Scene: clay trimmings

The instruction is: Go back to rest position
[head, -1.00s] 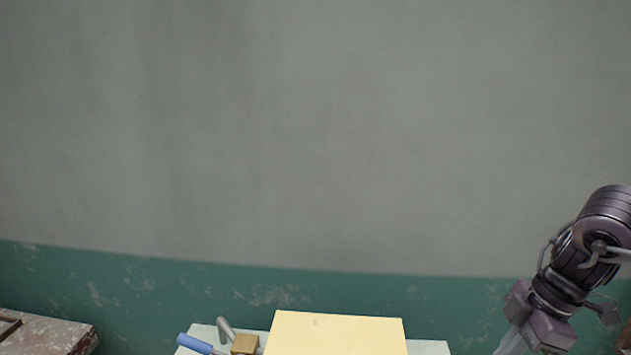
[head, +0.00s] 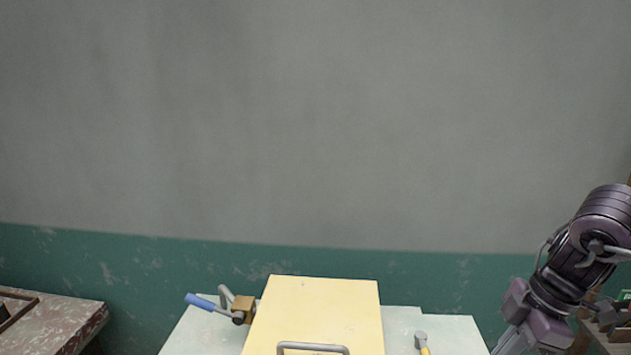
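My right gripper (head: 506,340) comes in from the right side of the head view and points down, with its fingertips at or past the bottom edge. Whether it is open or shut does not show. My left gripper is not in view. Below and ahead stands a light table (head: 456,332) with a cream-yellow box or panel (head: 318,308) on it. A grey bar handle (head: 313,347) is on the near part of the yellow panel.
A blue-handled lever (head: 201,301) with a brown block (head: 243,308) sits left of the yellow panel. A tool with a grey head and yellow handle (head: 422,342) lies to its right. A worn table (head: 60,325) stands at left. A cluttered surface is at far right. A wall closes the back.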

